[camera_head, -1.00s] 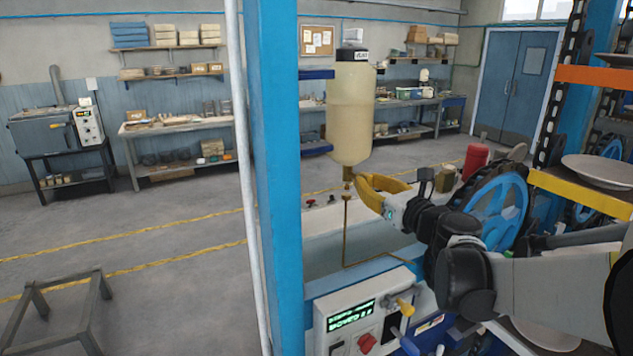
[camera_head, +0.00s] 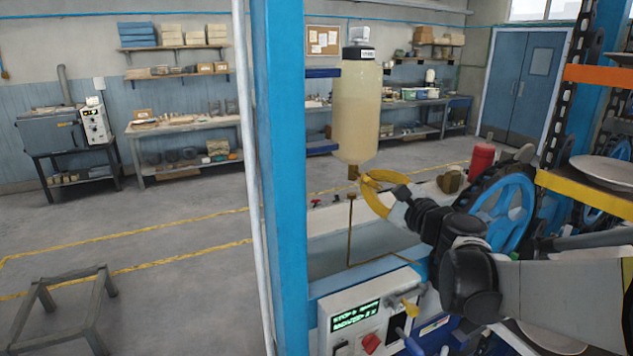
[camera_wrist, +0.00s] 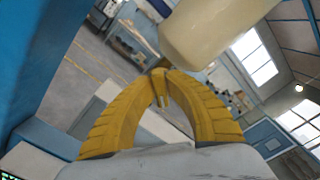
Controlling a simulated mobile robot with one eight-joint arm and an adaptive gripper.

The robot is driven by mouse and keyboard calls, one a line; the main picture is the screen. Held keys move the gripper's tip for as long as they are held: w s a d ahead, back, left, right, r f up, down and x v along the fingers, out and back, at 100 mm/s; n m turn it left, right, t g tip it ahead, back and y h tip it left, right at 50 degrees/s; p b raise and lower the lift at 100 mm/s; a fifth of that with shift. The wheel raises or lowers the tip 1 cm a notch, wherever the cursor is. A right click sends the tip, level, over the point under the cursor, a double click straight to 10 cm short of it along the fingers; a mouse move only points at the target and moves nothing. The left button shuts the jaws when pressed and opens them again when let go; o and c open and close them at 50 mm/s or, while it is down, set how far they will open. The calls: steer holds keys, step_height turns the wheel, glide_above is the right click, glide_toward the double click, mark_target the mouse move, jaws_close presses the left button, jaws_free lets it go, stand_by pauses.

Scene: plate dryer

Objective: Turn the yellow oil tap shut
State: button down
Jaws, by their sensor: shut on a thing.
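A clear bottle of pale yellow oil (camera_head: 357,115) with a black and white top hangs beside the blue post. A small brass outlet (camera_head: 353,172) is under it, where the oil tap sits. My gripper (camera_head: 366,180), with its yellow ribbed fingers, is at the right of this outlet. In the wrist view the fingertips of my gripper (camera_wrist: 161,74) meet just below the bottle (camera_wrist: 205,30), shut on a small yellow-brown piece, which I take to be the tap (camera_wrist: 161,98). The fingertips cover much of it, so I cannot tell its exact angle.
A thin brass rod (camera_head: 350,230) stands below the outlet. The blue post (camera_head: 280,180) is close on the left. A control box (camera_head: 345,325) with a green display is below. A blue wheel (camera_head: 508,212) and a plate rack (camera_head: 590,190) are at the right.

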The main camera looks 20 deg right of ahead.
steer(key=n, duration=0.7)
steer(key=shift+f, duration=0.1)
stand_by(0.5)
steer(key=c, duration=1.4)
jaws_free()
steer(key=s, duration=0.8)
steer(key=s+d, duration=0.1)
steer(key=s, duration=0.3)
steer(key=shift+w+f, duration=0.1)
